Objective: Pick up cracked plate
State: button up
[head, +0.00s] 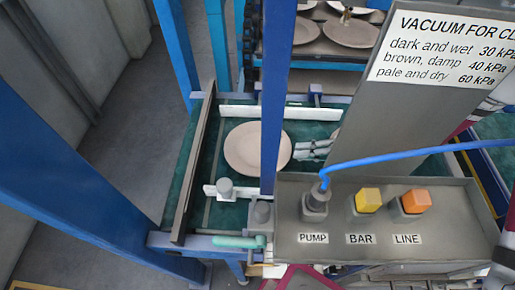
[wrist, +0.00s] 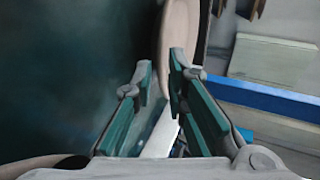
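A round beige plate (head: 243,149) lies on the green belt (head: 211,165) in the head view, partly hidden by a blue post. No crack can be made out at this size. My gripper (head: 305,151) is just right of the plate, its fingers pointing at the rim. In the wrist view my gripper (wrist: 162,68) is open, with a gap between its green-padded fingers. A pale plate (wrist: 178,35) shows nearly edge-on at and beyond the fingertips, close to the right finger. Whether a finger touches it I cannot tell.
Blue posts (head: 271,90) and a grey panel (head: 395,110) stand in front of the belt. A control box (head: 290,243) with a blue hose is at the front. White rails (head: 236,112) cross the belt. More plates (head: 351,31) lie on a rack behind.

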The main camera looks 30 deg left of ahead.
aim_at(287, 154)
jog(key=shift+p+x, duration=0.4)
jog(key=shift+x, duration=2.35)
jog(key=shift+s, duration=0.1)
jog(key=shift+r, duration=0.1)
grip_shut()
